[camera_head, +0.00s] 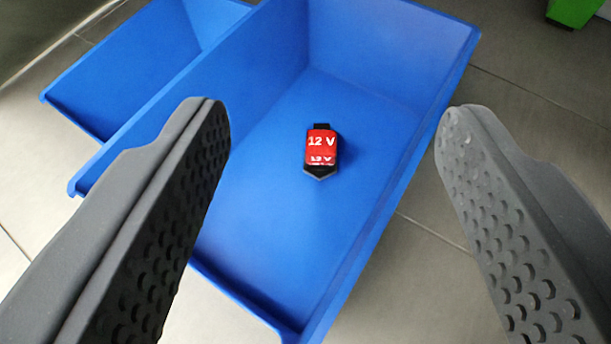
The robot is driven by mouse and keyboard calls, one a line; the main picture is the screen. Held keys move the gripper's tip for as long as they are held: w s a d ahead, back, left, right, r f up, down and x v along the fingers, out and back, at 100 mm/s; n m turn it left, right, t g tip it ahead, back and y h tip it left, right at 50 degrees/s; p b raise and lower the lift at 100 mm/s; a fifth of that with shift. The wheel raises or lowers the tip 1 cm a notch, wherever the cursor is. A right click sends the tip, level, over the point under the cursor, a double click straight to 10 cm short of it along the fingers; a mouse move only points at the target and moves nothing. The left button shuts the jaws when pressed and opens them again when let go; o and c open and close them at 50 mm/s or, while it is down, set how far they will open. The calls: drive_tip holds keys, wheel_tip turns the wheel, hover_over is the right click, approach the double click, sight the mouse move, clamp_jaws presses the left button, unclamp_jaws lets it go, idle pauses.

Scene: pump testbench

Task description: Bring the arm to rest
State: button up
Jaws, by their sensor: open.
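My gripper (335,125) is open, with its two dark, dimpled fingers wide apart at the left and right of the picture. Nothing is between the fingers. They show in front of a large blue bin (260,260) that I look down into. A small red and black block marked "12 V" (321,143) lies on the floor of this bin, apart from the fingers. The rest of my arm is not in view.
A second blue bin (135,70) stands beside the large one at the upper left. A green object (574,10) is at the top right corner. Grey tiled floor (420,290) shows around the bins, clear at the right.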

drive_tip(key=shift+s+r, duration=0.2)
drive_tip(key=shift+s, duration=0.15)
drive_tip(key=shift+a, duration=0.15)
